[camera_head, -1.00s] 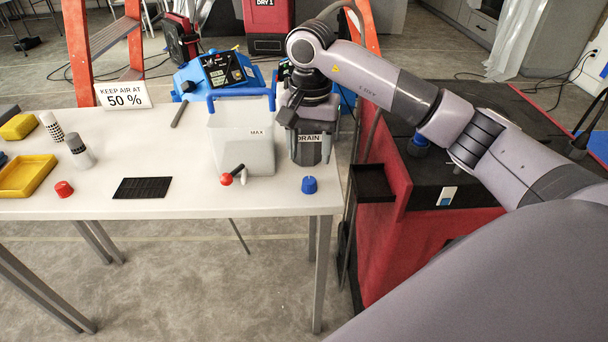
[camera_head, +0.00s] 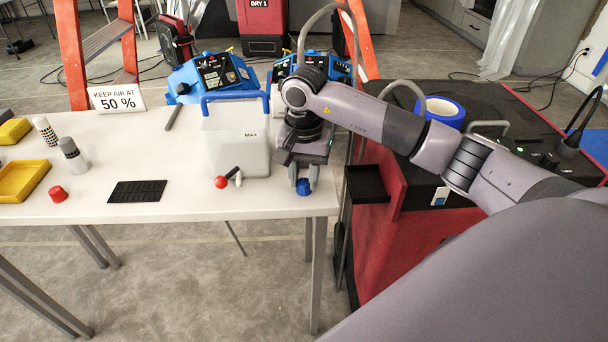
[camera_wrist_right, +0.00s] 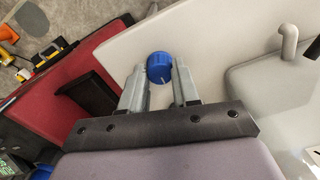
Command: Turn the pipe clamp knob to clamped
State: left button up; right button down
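A blue knob (camera_head: 303,187) with a pale line on its top stands at the front right edge of the white table; I take it as the pipe clamp knob. In the right wrist view the knob (camera_wrist_right: 160,67) lies between my fingertips. My right gripper (camera_head: 303,173) points down at it, with one finger on each side. The fingers look open, with narrow gaps beside the knob; contact is not clear. No clamped marking is readable. My left gripper is not in view.
A white tank (camera_head: 236,140) marked MAX stands left of the gripper, with a red-ended black lever (camera_head: 221,182) and a grey pipe stub (camera_wrist_right: 289,40) by its front. A black tray (camera_head: 367,183) lies to the right.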

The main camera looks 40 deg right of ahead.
jog(key=shift+m, duration=1.2)
jog(key=m, duration=0.2)
jog(key=shift+m, duration=0.3)
jog(key=m, duration=0.4)
jog(key=shift+b, duration=0.3)
jog(key=m, duration=0.5)
jog(key=shift+m, duration=2)
jog(key=c, duration=0.8)
grip_release()
